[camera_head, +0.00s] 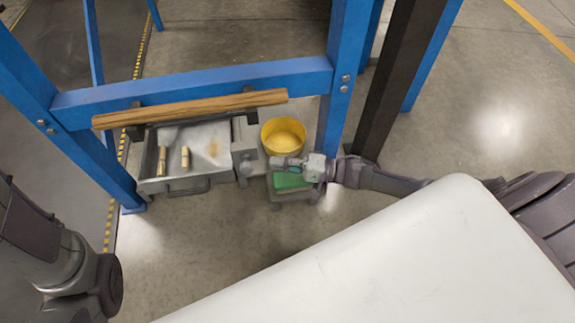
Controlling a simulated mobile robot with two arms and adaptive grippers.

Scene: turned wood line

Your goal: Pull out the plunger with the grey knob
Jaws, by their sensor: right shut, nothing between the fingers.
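A grey block (238,151) stands at the right end of a grey metal tray. A small round grey part, which looks like the plunger's knob (246,168), shows on its front, but it is too small to make out clearly. My right gripper (278,162) comes in from the right, shut and empty. Its fingertips point left toward the block, a little to the right of the knob; I cannot tell whether they touch anything. Of my left arm, only links show at the lower left; its gripper is out of the picture.
The tray (205,181) holds small wooden pieces (185,157). A wooden bar (190,107) lies across above it, before a blue frame (200,87). A yellow bowl (283,137) is just behind my right gripper. A green item (290,181) lies below it.

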